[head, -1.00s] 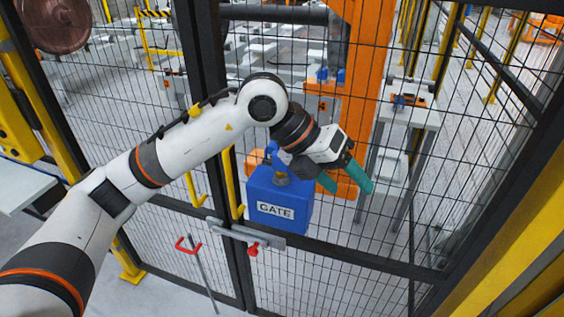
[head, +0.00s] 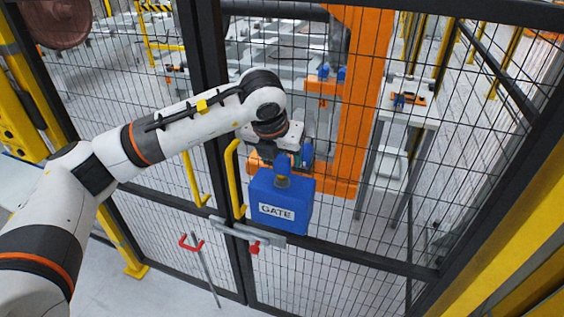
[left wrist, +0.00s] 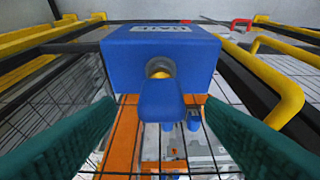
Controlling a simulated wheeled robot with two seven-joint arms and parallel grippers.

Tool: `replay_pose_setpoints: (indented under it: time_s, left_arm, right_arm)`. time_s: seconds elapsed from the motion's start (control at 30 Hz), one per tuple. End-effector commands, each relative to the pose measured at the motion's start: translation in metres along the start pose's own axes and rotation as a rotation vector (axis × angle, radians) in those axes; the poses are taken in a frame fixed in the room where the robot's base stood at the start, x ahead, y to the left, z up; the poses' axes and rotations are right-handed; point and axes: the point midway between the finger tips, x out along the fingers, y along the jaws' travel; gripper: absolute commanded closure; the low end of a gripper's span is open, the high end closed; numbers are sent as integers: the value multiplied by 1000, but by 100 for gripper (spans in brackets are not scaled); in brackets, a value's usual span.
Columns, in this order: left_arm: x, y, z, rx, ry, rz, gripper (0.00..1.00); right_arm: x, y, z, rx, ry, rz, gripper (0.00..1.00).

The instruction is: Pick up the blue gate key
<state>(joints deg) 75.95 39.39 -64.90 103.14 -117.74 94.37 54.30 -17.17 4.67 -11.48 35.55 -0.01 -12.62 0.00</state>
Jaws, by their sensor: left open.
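The blue gate key (head: 283,164) stands upright in the lock on top of the blue box marked GATE (head: 283,207). In the left wrist view the key (left wrist: 161,101) points toward the camera from a round metal lock on the box (left wrist: 160,45). My left gripper (head: 295,153) is at the key, just above the box; its teal fingers are mostly hidden in the head view. In the left wrist view the open fingers lie to either side of the key, with a gap on both sides. My right gripper is not in view.
The box is mounted at the black mesh gate, above a grey latch (head: 248,233) with a red piece. A yellow handle (head: 232,180) stands close to its left. A red handle (head: 190,243) is lower left. Behind the mesh are an orange column (head: 362,100) and a table.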

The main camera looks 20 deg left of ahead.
Motion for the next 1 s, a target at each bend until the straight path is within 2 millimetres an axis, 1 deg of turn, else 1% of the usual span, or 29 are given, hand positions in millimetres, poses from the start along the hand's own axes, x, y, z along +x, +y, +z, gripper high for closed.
replay_pose_setpoints:
  time_s: [0.03,0.17,0.23,0.33,0.57,0.6,0.67,0.8,0.9,1.0]
  left_arm:
    - [3,-1,-1,0,-5,-2,36]
    - [20,-2,-2,1,-5,-2,36]
    - [32,-1,-2,0,-5,0,36]
    - [41,-1,-1,1,-3,0,36]
    - [45,-1,-1,2,-1,0,36]
    - [45,-1,-1,1,-1,0,38]
    - [45,-1,-1,1,-1,1,48]
    - [45,-1,-1,1,-1,1,71]
    - [45,-1,-1,1,-1,1,85]
    - [44,-1,-1,1,0,1,85]
  right_arm:
    - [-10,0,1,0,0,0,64]
    - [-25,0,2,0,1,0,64]
    - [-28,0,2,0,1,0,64]
    - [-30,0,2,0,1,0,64]
    - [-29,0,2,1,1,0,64]
    - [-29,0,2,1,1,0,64]
    - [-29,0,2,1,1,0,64]
    - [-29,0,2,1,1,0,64]
    - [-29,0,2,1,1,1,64]
    - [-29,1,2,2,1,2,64]
